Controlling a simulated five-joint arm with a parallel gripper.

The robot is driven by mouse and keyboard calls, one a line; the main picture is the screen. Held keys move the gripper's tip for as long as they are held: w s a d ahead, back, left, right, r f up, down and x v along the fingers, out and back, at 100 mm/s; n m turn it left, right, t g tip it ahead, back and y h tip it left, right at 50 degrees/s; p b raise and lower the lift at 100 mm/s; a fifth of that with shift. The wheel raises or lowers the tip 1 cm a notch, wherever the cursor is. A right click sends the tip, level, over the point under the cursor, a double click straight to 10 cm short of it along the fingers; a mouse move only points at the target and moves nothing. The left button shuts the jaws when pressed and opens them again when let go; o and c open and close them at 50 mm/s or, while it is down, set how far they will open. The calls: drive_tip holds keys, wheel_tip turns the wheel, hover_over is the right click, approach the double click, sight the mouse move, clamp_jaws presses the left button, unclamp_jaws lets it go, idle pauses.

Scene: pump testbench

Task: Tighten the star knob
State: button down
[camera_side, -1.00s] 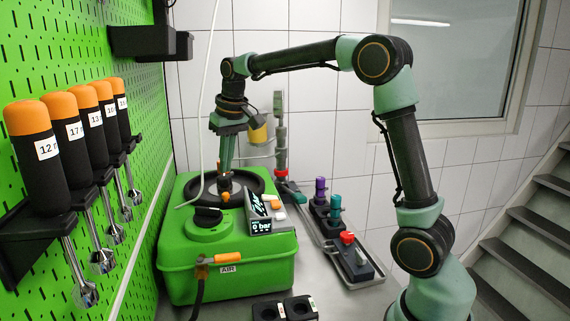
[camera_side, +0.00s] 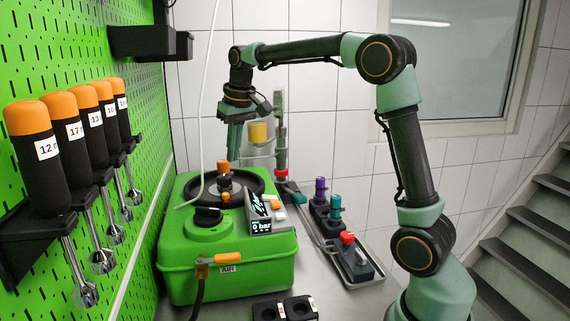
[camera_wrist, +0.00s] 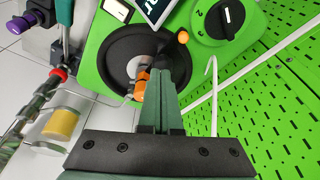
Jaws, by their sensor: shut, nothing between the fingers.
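An orange-topped fitting (camera_side: 223,166) stands upright at the centre of the round black disc (camera_side: 258,186) on the green pump unit (camera_side: 230,277). I take it for the star knob, though no star shape shows clearly. In the wrist view its orange part (camera_wrist: 141,86) sits just left of my fingers, partly hidden behind them. My gripper (camera_side: 233,153) points down above the fitting, shut and empty, and appears clear of it. In the wrist view the closed fingers (camera_wrist: 165,62) cover part of the disc.
A small display (camera_side: 261,226) reads 0 bar. A black dial (camera_side: 208,215) and a thin white hose (camera_side: 203,120) are close by. Orange-handled tools (camera_side: 40,150) hang on the green pegboard at left. A tray (camera_side: 335,250) stands right of the unit.

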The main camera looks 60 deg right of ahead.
drive_tip(key=shift+f, duration=2.95)
drive_tip(key=shift+w, duration=0.35)
drive_tip(key=shift+w+a, duration=0.15)
drive_tip(key=shift+a, duration=0.4)
drive_tip(key=shift+s+a, duration=0.15)
drive_tip(key=shift+s, duration=0.25)
wheel_tip(320, 180, up, 6)
